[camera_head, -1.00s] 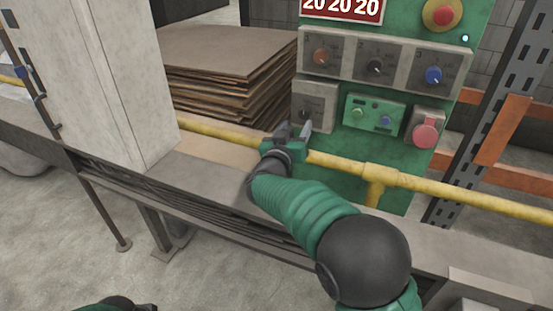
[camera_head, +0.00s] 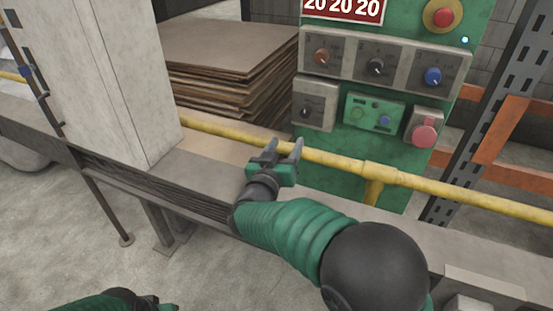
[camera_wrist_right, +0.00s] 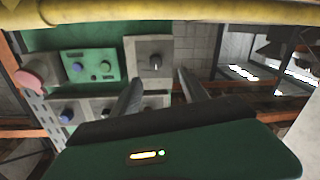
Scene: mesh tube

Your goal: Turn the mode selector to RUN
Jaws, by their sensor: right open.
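A small grey box with a black knob (camera_head: 306,112) sits at the lower left of the green control panel. The knob also shows in the right wrist view (camera_wrist_right: 155,62), which sees the panel upside down, with a pale mark on it. Labels are too small to read, so I cannot tell which knob is the mode selector or its setting. My right gripper (camera_head: 284,148) is open and empty, below and left of that box, apart from it. In the wrist view its two fingers (camera_wrist_right: 160,82) point toward the panel. My left gripper (camera_head: 152,303) is partly cut off at the bottom edge.
A green button box (camera_head: 372,112) and a red button (camera_head: 424,134) are to the right. A yellow pipe (camera_head: 335,159) runs before the panel. Stacked sheets (camera_head: 220,60) stand left.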

